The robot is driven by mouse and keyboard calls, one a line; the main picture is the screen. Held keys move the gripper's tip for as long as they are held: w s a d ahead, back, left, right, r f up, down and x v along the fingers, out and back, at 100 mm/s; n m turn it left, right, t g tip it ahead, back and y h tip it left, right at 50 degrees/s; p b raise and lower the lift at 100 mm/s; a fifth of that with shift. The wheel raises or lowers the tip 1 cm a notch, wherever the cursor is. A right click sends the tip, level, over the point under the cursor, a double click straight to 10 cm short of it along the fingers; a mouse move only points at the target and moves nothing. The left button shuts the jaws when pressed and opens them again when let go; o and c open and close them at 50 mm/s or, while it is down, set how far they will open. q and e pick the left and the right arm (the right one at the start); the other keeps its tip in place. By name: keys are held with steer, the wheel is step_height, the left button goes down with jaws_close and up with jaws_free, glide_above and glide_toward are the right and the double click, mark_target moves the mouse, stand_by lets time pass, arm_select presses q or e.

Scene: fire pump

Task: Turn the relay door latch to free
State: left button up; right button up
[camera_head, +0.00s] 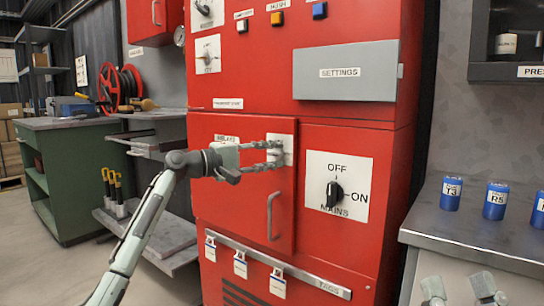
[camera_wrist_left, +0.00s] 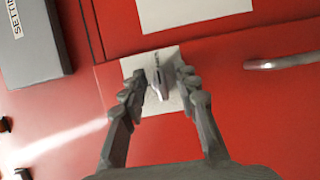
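The red relay door (camera_head: 235,205) is flush with the red cabinet front, with a grey bar handle (camera_head: 272,216). A white latch plate (camera_head: 287,139) is at its upper right. In the left wrist view the small grey latch (camera_wrist_left: 157,84) stands out from the plate, between the fingertips. My left gripper (camera_head: 279,155) reaches in from the left, fingers apart on either side of the latch; I cannot tell whether either finger touches it. In the head view the fingers hide the latch. My right gripper (camera_head: 461,289) is open and empty at the bottom right, only its fingertips showing.
The MAINS switch (camera_head: 335,194) is right of the door. A grey SETTINGS cover (camera_head: 345,72) is above. Tags (camera_head: 240,265) hang from a rail below. Blue cylinders (camera_head: 495,200) stand on a grey counter (camera_head: 470,232) at right. A green workbench (camera_head: 65,180) is at left.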

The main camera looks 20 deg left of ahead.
arm_select(q)
steer(key=v, duration=1.1)
steer(key=shift+s+a, duration=0.25)
steer(key=shift+a, duration=0.1)
